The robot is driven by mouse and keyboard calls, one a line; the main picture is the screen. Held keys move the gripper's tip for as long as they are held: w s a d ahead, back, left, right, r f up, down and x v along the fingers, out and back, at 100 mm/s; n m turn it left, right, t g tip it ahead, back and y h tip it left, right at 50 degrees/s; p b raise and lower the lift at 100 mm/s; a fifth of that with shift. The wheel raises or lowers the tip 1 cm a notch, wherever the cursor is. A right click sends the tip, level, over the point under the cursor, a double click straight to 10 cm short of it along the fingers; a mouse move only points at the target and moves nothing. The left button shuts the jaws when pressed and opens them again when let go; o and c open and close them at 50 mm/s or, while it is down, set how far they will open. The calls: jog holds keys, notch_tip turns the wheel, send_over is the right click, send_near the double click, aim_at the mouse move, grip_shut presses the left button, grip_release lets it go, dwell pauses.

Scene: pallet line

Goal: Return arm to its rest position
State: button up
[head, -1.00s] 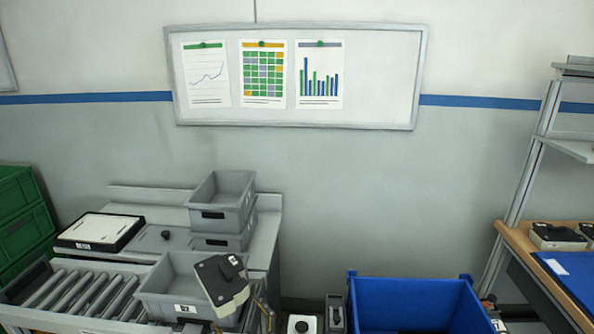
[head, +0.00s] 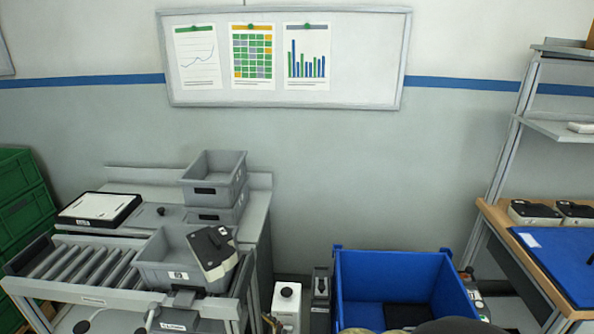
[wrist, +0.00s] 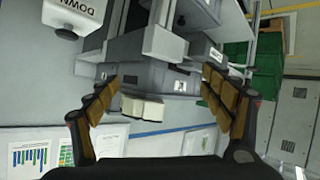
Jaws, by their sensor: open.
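My gripper (wrist: 160,78) is open in the wrist view, its two brown padded fingers spread apart with nothing held between them. A cream device with a black top (head: 212,252) lies tilted in a grey tote (head: 165,272) on the roller conveyor, partly over the tote's right side. In the wrist view, the device's cream body (wrist: 142,108) shows beyond the fingers, apart from them. The gripper cannot be made out clearly in the head view.
A blue bin (head: 390,262) stands on the floor right of the conveyor (head: 75,270). A white bottle-like container (head: 287,305) stands between them. Stacked grey totes (head: 213,180) are behind. A workbench (head: 490,212) with a blue mat is at right, green crates (head: 20,205) at left.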

jog(key=s+d+m+g+h, duration=0.3)
jog(key=s+d+g+h, duration=0.25)
jog(key=s+d, duration=0.6)
jog(key=s+d+r+m+h, duration=0.1)
jog(key=s+d+r+m, duration=0.2)
jog(key=d+r, duration=0.7)
jog(key=s+d+r+m, duration=0.3)
jog(key=s+d+r, duration=0.3)
jog(key=d+r, duration=0.4)
jog(key=shift+r+m+t+h, duration=0.3)
jog(key=shift+r+t+h, duration=0.05)
jog(key=shift+r, duration=0.05)
jog(key=shift+d, duration=0.1)
jog(key=shift+c, duration=0.4)
